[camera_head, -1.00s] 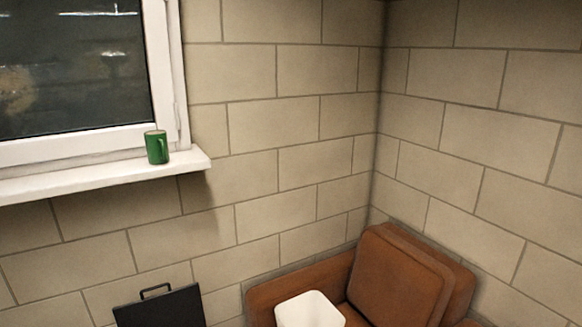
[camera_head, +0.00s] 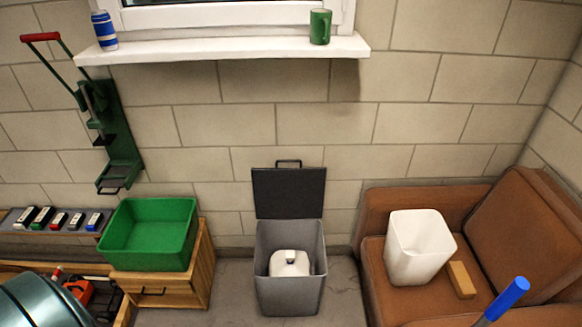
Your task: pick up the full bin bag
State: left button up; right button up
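A grey bin (camera_head: 290,295) stands on the floor against the wall at the bottom centre. Its dark lid (camera_head: 289,193) is open and leans upright at the back. Inside the bin sits a white bag (camera_head: 289,264) with a knotted top, below the rim. The bag's lower part is hidden by the bin's front wall. Neither of my grippers is in view.
A green crate (camera_head: 150,235) sits on a wooden drawer box (camera_head: 160,291) left of the bin. A brown armchair (camera_head: 395,296) with a white container (camera_head: 417,247) is on the right. Clear floor shows beside the bin. A windowsill (camera_head: 230,49) juts out above.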

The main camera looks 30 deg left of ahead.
aim_at(283, 263)
jog(key=u, duration=0.9)
